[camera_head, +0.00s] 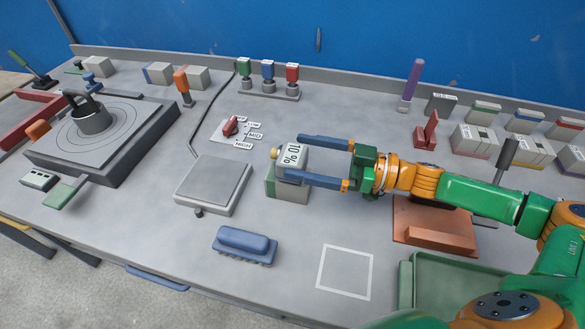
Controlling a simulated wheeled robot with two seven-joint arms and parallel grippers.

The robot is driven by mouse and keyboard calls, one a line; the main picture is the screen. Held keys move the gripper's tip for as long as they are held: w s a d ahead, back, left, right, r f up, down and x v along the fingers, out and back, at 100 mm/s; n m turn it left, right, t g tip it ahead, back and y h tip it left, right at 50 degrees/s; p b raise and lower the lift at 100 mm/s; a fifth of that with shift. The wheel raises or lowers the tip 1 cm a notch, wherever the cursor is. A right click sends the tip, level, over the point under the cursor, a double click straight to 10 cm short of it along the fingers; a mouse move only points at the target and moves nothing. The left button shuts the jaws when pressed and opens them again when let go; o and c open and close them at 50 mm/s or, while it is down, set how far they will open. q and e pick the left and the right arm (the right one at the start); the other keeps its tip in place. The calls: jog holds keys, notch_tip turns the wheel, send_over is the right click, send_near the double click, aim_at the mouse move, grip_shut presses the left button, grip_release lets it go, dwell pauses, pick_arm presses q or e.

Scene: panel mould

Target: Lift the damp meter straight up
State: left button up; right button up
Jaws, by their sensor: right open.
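The damp meter (291,157) is a small pale device with a "10 %" display and a yellowish knob on its left side. It sits at a grey-green block (271,188) right of the middle of the table. My right gripper (294,157) reaches in from the right, open, with one blue finger beyond the meter and the other on its near side. I cannot tell whether the fingers touch it. The near finger hides part of the meter and block. My left gripper is not in view.
A grey square plate (213,184) stands left of the meter, with a red-knobbed dial (230,126) behind it. A blue brush-like block (245,245) and a white outlined square (344,272) lie in front. A brown slab (433,233) sits under my right arm.

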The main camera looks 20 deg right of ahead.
aim_at(279, 153)
jog(key=p+x, duration=0.1)
jog(key=x, duration=0.4)
jog(key=shift+s+a+p, duration=0.1)
jog(key=shift+p, duration=0.25)
jog(key=shift+w+a+f, duration=0.2)
jog(key=shift+w+a, duration=0.1)
jog(key=shift+a, duration=0.05)
jog(key=shift+d, duration=0.1)
grip_shut()
